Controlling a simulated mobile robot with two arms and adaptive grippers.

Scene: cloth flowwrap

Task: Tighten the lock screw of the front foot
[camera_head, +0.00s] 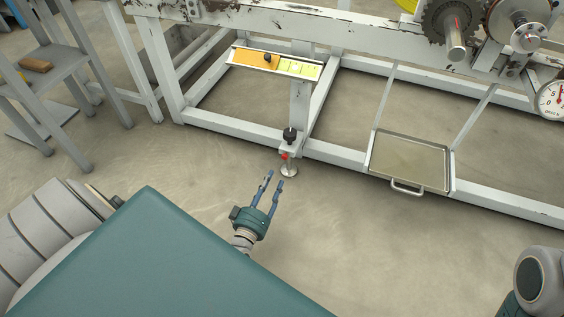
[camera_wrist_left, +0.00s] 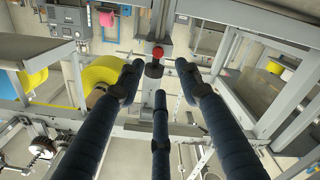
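The front foot (camera_head: 289,170) is a round metal disc on a stem under a corner of the grey machine frame, standing at the floor. A black knob (camera_head: 290,135) sits above it, and a small red screw head (camera_head: 284,156) shows just above the disc. My left gripper (camera_head: 274,178) is in front of the foot, fingers apart and empty, pointing towards it. In the left wrist view a red round part (camera_wrist_left: 157,52) and a black part (camera_wrist_left: 154,70) appear beyond the spread fingers (camera_wrist_left: 159,68), apart from them. My right gripper is not in view.
A metal tray with a handle (camera_head: 408,186) stands out at the frame's right. A yellow-orange strip panel (camera_head: 275,64) is above the foot. A grey shelf stand (camera_head: 57,70) is at the left. The floor around the foot is clear.

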